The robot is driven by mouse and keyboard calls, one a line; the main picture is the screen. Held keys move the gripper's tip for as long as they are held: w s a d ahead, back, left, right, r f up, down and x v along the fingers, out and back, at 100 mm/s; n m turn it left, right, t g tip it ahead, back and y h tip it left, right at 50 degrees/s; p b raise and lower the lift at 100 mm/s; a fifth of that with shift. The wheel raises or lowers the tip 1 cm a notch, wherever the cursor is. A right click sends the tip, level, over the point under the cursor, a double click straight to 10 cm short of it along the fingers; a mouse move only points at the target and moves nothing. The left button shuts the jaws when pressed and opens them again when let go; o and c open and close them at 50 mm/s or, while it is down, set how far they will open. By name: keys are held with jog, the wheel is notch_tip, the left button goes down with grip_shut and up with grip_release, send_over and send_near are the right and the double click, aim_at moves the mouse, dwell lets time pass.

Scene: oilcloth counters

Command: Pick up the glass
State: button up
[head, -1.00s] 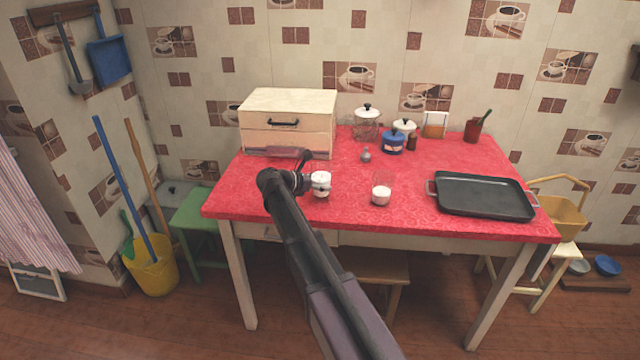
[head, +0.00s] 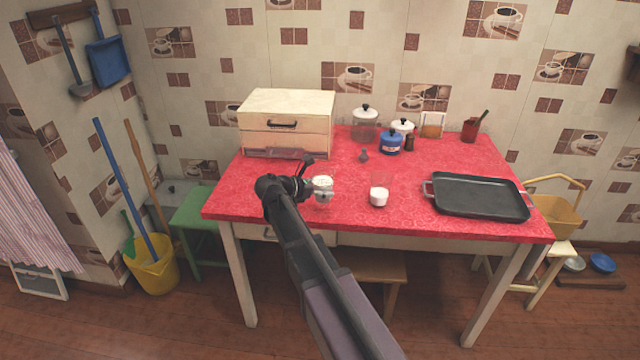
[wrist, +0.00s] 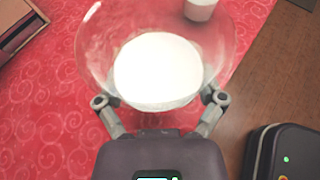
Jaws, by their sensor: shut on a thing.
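A clear glass with white contents (head: 323,190) is at my gripper (head: 306,187) over the left part of the red table. In the wrist view the same glass (wrist: 160,68) is seen from above, with a finger on each side of its lower part, and my gripper (wrist: 160,101) is shut on it. I cannot tell whether its base touches the cloth. A second clear glass with white contents (head: 379,195) stands upright on the cloth to the right, apart from my gripper; its lower part shows in the wrist view (wrist: 201,9).
A black tray (head: 478,197) lies on the right of the red-clothed table (head: 300,220). A cream drawer box (head: 287,122) stands at the back left. The cloth between the second glass and the tray is clear.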

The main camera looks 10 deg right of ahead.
jog(key=s+r, duration=0.1)
jog(key=s, duration=0.9)
jog(key=shift+a+p, duration=0.15)
jog(key=shift+p, duration=0.3)
jog(key=shift+s, duration=0.2)
dwell(2.0)
